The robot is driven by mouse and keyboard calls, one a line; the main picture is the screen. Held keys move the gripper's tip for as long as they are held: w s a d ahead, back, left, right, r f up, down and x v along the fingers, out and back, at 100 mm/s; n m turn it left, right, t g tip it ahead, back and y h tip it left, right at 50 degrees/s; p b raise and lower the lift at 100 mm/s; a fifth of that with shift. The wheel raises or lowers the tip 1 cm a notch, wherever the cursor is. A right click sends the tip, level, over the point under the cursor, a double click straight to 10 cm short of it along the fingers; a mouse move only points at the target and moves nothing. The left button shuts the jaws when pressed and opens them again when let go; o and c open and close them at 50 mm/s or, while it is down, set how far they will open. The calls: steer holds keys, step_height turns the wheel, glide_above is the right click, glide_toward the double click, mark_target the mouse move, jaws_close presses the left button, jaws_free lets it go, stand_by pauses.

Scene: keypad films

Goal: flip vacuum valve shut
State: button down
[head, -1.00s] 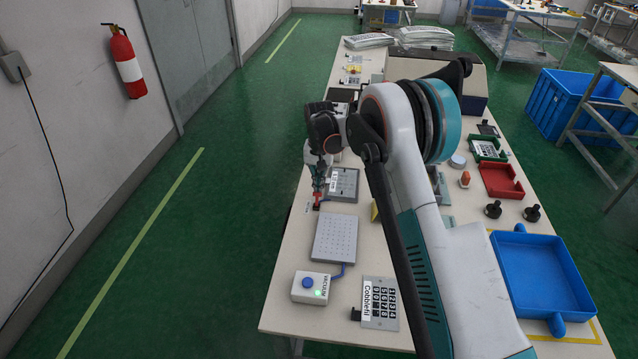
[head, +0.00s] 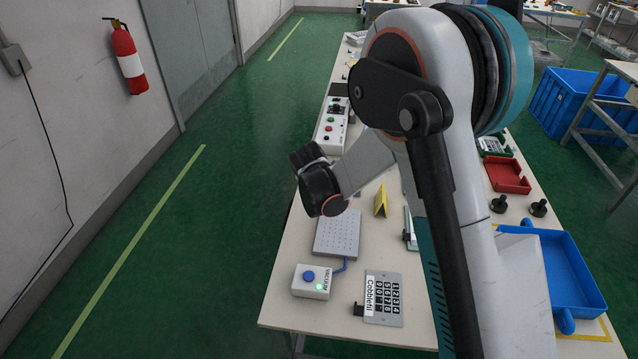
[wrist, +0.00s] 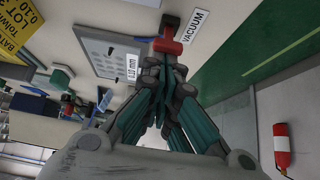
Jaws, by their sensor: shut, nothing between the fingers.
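In the head view, my dark wrist and arm hide the valve and the fingers.
A perforated grey plate (head: 337,233) lies behind the white box. A yellow folded sign (head: 380,199) stands mid-bench. A blue tray (head: 560,275) and a red tray (head: 507,175) sit on the right. The left aisle is clear.

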steer(key=shift+r, duration=0.2)
steer(key=shift+r+p, duration=0.4)
steer(key=shift+r, duration=0.25)
